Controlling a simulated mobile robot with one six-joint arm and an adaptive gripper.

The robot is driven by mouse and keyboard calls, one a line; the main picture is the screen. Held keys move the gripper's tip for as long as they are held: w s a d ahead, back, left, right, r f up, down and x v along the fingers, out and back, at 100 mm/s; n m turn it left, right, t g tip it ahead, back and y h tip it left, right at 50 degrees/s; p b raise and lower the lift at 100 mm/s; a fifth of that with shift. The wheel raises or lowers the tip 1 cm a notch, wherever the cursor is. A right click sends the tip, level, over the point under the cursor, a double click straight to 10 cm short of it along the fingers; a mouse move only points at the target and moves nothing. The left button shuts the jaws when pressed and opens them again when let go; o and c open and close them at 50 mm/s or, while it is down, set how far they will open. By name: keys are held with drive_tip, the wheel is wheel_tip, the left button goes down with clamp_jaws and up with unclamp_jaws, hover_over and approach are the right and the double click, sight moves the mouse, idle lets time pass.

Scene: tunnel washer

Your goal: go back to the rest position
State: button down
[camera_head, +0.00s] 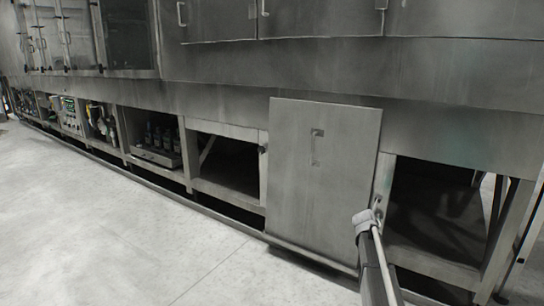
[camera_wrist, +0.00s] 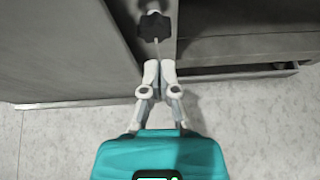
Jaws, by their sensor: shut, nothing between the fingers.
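My gripper (camera_wrist: 160,68) shows in the wrist view with its two pale fingers together and nothing between them. Its fingertips are just below a dark lobed knob (camera_wrist: 155,25) on a narrow post; I cannot tell whether they touch it. In the head view my arm reaches up from the lower right to the post at the right edge of a grey door panel (camera_head: 324,185). The fingers cannot be made out there.
The panel has a handle (camera_head: 316,147) and covers one lower bay of the long metal washer (camera_head: 260,65). An open dark bay (camera_head: 435,210) lies to its right, another (camera_head: 228,165) to its left. The pale floor (camera_head: 110,220) is clear at left.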

drive_tip(key=s+a+r+m+g+y+p, duration=0.25)
drive_tip(key=s+a+m+p, duration=0.35)
drive_tip(key=s+a+m, duration=0.5)
drive_tip(key=s+a+r+m+g+y+p, duration=0.2)
drive_tip(key=s+a+r+m+g+p, duration=0.4)
drive_tip(key=s, duration=0.9)
drive_tip(key=s+a+r+m+g+y+p, duration=0.2)
drive_tip(key=s+a+m+p, duration=0.45)
drive_tip(key=s+m, duration=0.65)
wheel_tip(320, 180, up, 36)
drive_tip(key=n+p, duration=0.1)
drive_tip(key=p, duration=3.6)
drive_tip(key=shift+s+r, duration=0.2)
drive_tip(key=shift+s, duration=0.05)
drive_tip(key=shift+t, duration=0.25)
